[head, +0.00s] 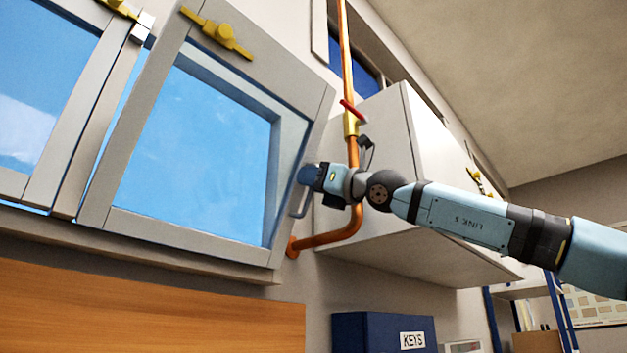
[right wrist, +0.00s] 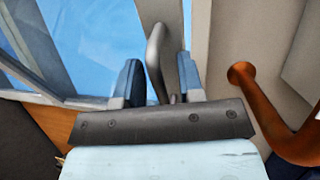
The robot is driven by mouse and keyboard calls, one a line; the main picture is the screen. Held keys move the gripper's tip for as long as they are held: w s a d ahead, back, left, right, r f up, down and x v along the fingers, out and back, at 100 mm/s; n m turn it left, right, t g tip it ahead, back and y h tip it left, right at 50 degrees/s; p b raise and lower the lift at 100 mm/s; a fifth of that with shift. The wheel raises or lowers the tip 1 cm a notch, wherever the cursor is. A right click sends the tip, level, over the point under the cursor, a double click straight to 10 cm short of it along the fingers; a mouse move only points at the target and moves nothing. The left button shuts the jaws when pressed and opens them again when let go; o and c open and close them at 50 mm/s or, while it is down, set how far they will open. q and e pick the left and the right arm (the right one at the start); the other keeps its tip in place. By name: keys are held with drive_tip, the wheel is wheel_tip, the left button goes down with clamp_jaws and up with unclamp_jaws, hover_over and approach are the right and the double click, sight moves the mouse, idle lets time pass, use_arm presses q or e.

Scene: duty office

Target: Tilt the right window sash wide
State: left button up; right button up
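The right window sash (head: 135,140) is a grey frame around a blue pane. It stands tilted away from the fixed frame, with a strip of sky showing along its left side. A yellow latch (head: 222,36) sits on its top rail. A grey bar handle (head: 299,202) is on its right side, and the handle also shows in the right wrist view (right wrist: 155,58). My right gripper (head: 304,178) is at this handle. In the right wrist view its fingers (right wrist: 160,82) are apart, with the bar between them and gaps visible beside it. My left gripper is not in view.
A copper pipe (head: 330,239) with a red-handled valve (head: 352,112) runs close to the right of the sash. A white wall cabinet (head: 390,140) is behind my right arm. A blue key box (head: 375,333) is below. The left sash (head: 60,130) is beside the right one.

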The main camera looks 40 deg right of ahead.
drive_tip(key=shift+s, duration=0.1)
drive_tip(key=shift+s+d+f, duration=0.1)
drive_tip(key=shift+s+f, duration=0.05)
drive_tip(key=shift+s, duration=0.1)
use_arm(q)
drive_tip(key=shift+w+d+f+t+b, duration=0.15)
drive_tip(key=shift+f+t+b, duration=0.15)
drive_tip(key=shift+b, duration=1.25)
use_arm(e)
drive_tip(key=v, duration=1.3)
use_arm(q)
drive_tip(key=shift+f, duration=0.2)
